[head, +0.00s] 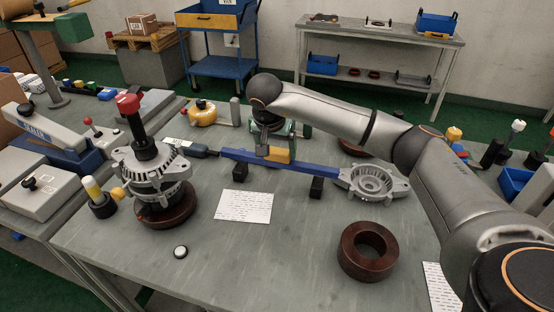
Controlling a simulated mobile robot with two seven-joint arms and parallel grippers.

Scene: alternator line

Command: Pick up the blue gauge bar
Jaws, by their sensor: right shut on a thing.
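The blue gauge bar (312,169) lies lengthwise across the middle of the table in the head view, with a yellow section near its centre. Its right end is beside a grey alternator housing (372,183). Two black support blocks, one on the left (240,172) and one on the right (317,189), stand under the bar. I cannot tell whether the bar touches them. My right gripper (264,152) points down over the middle of the bar and is shut on it. The fingertips are partly hidden by the bar. My left gripper is out of view.
A grey table (225,262) has clear room in front. On it are an assembled alternator (150,170) with a red-knobbed tool, a brown ring (367,251), a white paper sheet (244,207) and a small white-topped puck (181,252). A yellow tool (202,113) is behind.

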